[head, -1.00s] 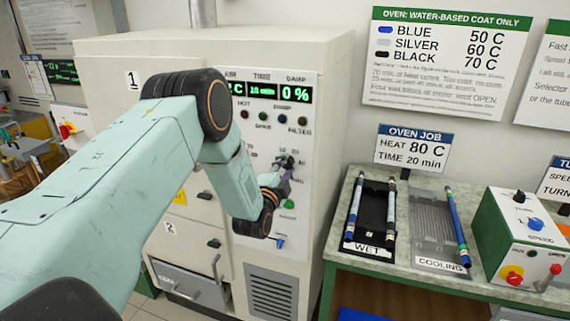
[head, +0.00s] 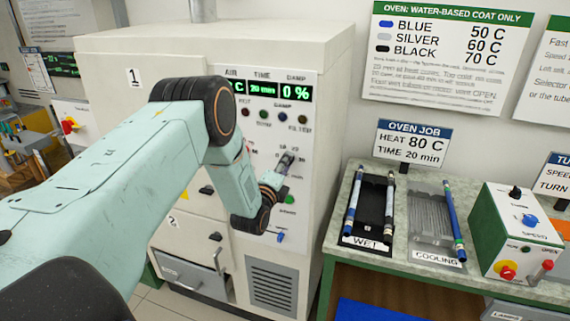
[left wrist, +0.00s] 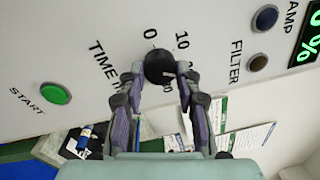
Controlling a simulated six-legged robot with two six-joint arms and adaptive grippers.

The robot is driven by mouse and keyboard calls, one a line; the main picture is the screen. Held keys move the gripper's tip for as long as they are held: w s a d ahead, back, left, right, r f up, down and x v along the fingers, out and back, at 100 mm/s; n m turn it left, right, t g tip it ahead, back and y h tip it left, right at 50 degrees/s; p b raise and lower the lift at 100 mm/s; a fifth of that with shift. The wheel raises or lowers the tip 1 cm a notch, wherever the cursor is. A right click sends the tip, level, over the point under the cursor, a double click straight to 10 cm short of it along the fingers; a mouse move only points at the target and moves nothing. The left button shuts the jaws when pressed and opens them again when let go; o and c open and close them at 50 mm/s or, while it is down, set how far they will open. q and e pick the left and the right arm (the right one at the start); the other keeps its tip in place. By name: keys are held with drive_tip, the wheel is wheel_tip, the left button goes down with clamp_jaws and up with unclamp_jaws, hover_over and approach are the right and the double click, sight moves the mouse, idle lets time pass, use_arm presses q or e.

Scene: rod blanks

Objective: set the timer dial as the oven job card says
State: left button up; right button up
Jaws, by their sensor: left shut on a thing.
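The oven's control panel (head: 300,135) has a TIME display (head: 263,89) that reads 20 min. The black timer dial (left wrist: 159,67) shows in the left wrist view, with a white scale mark by its edge and 0 and 10 printed around it. My left gripper (left wrist: 158,76) is shut on the dial, one finger on each side. In the head view the left gripper (head: 287,162) is at the panel and largely hides the dial. The oven job card (head: 412,145) reads HEAT 80 C, TIME 20 min. My right gripper is in neither view.
A green start button (left wrist: 55,94) is on the panel near the dial, and a blue switch (head: 281,236) sits lower down. A bench to the right holds a wet tray (head: 366,241), a cooling rack (head: 432,258) and a green control box (head: 490,232).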

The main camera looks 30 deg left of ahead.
use_arm(q)
drive_tip(key=shift+f, duration=0.1)
idle(0.3)
drive_tip(key=o, duration=1.1)
drive_tip(key=shift+o, duration=0.2)
drive_tip(key=v, duration=1.2)
